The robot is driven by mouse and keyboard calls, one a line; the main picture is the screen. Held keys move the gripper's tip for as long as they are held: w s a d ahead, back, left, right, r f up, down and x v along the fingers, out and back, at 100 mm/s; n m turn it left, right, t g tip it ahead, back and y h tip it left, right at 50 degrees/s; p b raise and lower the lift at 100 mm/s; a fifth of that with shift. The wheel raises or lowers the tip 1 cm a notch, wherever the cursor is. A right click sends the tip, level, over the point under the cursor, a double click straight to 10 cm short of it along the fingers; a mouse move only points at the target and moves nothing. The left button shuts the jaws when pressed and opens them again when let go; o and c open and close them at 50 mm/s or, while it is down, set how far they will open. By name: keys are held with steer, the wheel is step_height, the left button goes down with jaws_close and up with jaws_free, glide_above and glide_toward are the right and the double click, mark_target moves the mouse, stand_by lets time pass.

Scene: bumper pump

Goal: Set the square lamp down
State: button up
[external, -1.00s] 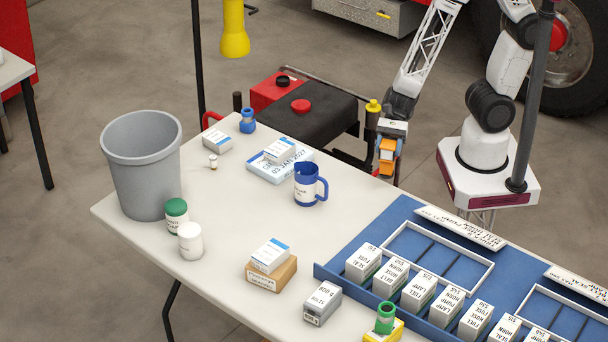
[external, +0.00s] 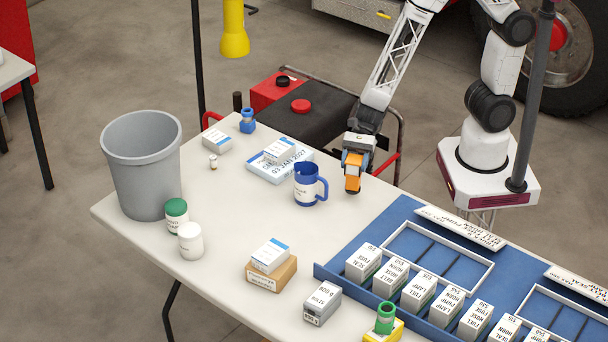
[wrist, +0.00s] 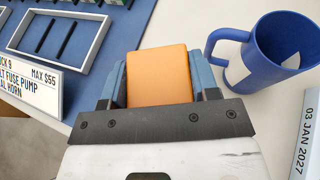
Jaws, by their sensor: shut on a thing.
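The square lamp (external: 353,178), an orange block, is held between the fingers of my gripper (external: 355,160). In the external view it hangs by the table's right edge, just right of the blue mug (external: 308,184). In the wrist view the lamp (wrist: 156,76) shows as a plain orange face between the blue fingers of my gripper (wrist: 160,85). My gripper is shut on it. I cannot tell whether the lamp's underside touches the table.
The mug (wrist: 270,52) stands close beside the lamp. A blue board (external: 400,213) with white frames and several labelled boxes fills the table's right. A grey bin (external: 145,185) and white jar (external: 190,241) stand left. The table's middle (external: 235,205) is clear.

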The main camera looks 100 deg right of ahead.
stand_by(0.3)
steer(key=shift+f, duration=1.75)
steer(key=shift+f, duration=0.1)
steer(key=o, duration=1.4)
steer(key=v, duration=1.2)
